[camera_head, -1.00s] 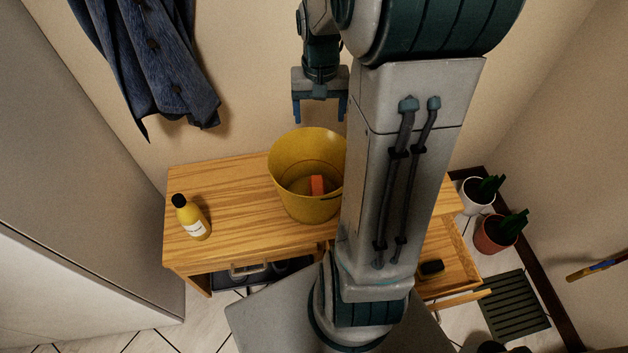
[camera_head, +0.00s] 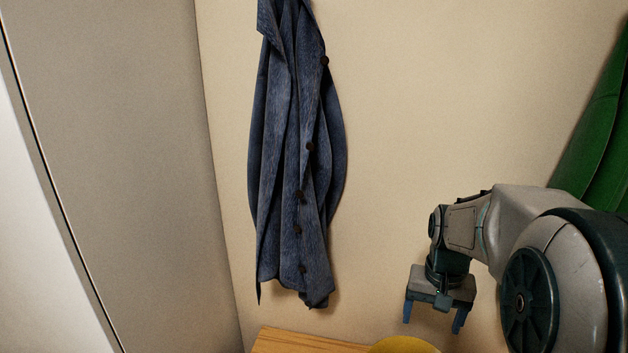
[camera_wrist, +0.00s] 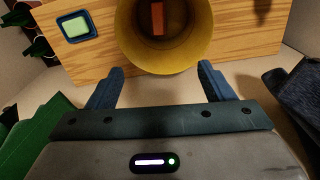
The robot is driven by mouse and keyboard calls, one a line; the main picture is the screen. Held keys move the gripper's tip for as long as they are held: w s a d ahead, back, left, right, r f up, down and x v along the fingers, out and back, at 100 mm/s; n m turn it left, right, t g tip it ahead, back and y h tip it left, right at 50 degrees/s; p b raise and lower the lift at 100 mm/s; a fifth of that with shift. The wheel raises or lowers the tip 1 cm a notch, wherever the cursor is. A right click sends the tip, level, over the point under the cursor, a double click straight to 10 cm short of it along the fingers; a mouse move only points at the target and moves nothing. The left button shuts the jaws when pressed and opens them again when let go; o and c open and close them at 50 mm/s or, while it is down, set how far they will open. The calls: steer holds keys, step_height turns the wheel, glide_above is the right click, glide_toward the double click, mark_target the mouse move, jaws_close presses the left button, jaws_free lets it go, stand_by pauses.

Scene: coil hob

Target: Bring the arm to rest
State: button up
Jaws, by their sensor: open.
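My gripper (camera_head: 432,318) hangs fingers down at the lower right of the head view, in front of the beige wall. Its two blue fingers are apart, with nothing between them. In the wrist view my gripper (camera_wrist: 161,70) is also open and empty. A yellow bucket (camera_wrist: 190,48) stands on the wooden bench (camera_wrist: 238,32) ahead of the fingers, apart from them. An orange block (camera_wrist: 157,18) lies inside the bucket. Only the bucket's rim (camera_head: 403,345) shows at the bottom of the head view.
A blue coat (camera_head: 300,170) hangs on the wall left of my arm. A grey panel (camera_head: 120,150) stands at the left. A green hanging thing (camera_head: 598,130) is behind my arm at right. A blue-framed pale green item (camera_wrist: 76,27) lies on the bench.

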steer(key=s+a+r+n+t+p, duration=0.2)
steer(key=s+a+r+n+p, duration=0.2)
steer(key=s+a+r+p, duration=0.6)
steer(key=shift+s+a+r+t, duration=0.3)
steer(key=shift+s+r, duration=0.25)
steer(key=shift+r, duration=1.2)
